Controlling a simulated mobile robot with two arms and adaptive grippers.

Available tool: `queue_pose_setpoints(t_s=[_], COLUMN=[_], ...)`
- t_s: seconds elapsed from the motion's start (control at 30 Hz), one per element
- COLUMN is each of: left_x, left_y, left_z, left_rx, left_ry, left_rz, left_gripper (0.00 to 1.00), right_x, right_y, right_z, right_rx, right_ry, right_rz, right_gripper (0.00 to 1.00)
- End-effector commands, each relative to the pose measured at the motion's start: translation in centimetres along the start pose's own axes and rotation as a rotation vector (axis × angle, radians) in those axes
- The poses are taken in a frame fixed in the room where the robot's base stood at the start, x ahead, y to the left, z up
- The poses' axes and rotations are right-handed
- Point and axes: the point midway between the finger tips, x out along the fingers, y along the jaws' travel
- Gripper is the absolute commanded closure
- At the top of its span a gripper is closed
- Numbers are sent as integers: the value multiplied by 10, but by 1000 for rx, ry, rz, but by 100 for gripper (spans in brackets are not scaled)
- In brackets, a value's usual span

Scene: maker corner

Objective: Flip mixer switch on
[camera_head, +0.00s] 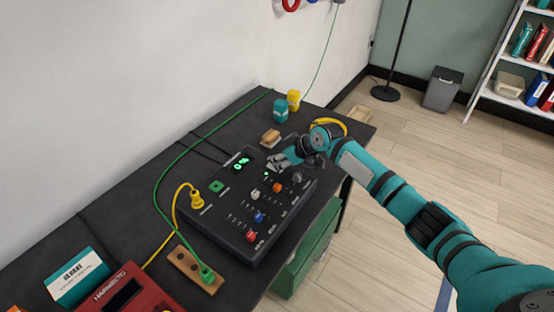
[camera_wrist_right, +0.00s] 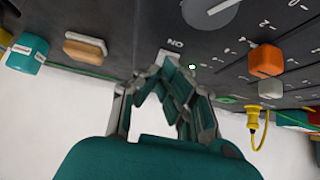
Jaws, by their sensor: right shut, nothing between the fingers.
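The mixer (camera_head: 232,237) is a dark box with coloured knobs, sliders and lit green marks, lying on the dark table. My right gripper (camera_head: 274,163) is over its far right part, close to the panel. In the right wrist view my right gripper (camera_wrist_right: 168,78) is shut and empty, its fingertips beside the "ON" label (camera_wrist_right: 175,43). The switch itself is hidden or too small to make out behind the fingers. My left gripper does not show.
A teal jar (camera_head: 281,111), a yellow jar (camera_head: 293,99) and a wooden block (camera_head: 270,137) stand beyond the mixer. A yellow plug (camera_head: 197,200) sits in the mixer. A wooden socket strip (camera_head: 193,268) and red box (camera_head: 125,291) lie nearer.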

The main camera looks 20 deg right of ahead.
Motion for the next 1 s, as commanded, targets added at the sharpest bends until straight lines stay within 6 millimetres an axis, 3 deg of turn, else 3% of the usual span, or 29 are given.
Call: queue_pose_setpoints(t_s=[0.8, 1.0], left_x=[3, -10], left_y=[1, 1], left_z=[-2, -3], left_rx=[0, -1], left_ry=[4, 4], left_rz=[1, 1], left_gripper=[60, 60], right_x=[7, -2], right_y=[0, -2], right_z=[-14, -24], right_rx=[1, 1], right_ry=[-4, -2], right_rz=[0, 0], right_gripper=[100, 100])
